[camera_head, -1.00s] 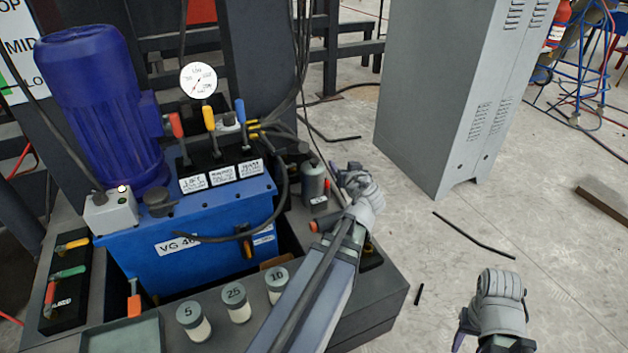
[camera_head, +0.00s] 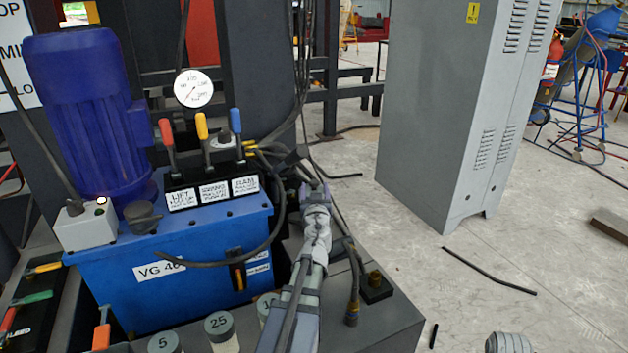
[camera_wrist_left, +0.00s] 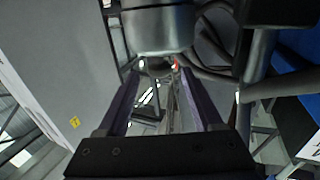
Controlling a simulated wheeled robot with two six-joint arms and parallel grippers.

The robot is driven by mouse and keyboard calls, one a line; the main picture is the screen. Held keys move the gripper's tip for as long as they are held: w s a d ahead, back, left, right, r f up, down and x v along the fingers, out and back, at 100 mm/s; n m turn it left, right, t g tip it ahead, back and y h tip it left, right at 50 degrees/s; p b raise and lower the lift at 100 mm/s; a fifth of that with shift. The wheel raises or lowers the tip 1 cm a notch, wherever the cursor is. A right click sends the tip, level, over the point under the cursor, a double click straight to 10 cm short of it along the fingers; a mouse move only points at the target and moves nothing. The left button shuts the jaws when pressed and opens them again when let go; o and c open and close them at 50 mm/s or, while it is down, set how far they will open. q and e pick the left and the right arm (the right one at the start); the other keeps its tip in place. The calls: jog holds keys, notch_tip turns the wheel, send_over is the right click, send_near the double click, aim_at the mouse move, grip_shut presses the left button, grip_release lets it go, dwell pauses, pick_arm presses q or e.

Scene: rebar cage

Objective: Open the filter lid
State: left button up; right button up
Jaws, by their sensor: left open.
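The filter shows in the left wrist view as a grey rounded cylinder (camera_wrist_left: 158,30) at the top, just beyond the fingertips. In the head view it is hidden behind my left gripper and forearm. My left gripper (camera_head: 315,188) is beside the right side of the blue hydraulic unit (camera_head: 110,292). In the left wrist view its two dark purple fingers (camera_wrist_left: 160,85) are apart with nothing between them. I cannot tell whether they touch the filter. Only the grey top of my right gripper (camera_head: 508,343) shows at the bottom edge; its fingers are not visible.
The unit carries a blue motor (camera_head: 85,110), a gauge (camera_head: 193,88) and levers with red, yellow and blue handles (camera_head: 202,127). Black hoses (camera_head: 280,215) run close to my left gripper. A grey cabinet (camera_head: 440,100) stands to the right. The floor between is mostly clear.

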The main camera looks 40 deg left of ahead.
pick_arm(q)
jog(key=x, duration=0.7)
jog(key=shift+s, duration=0.1)
grip_shut()
dwell(0.3)
dwell(0.9)
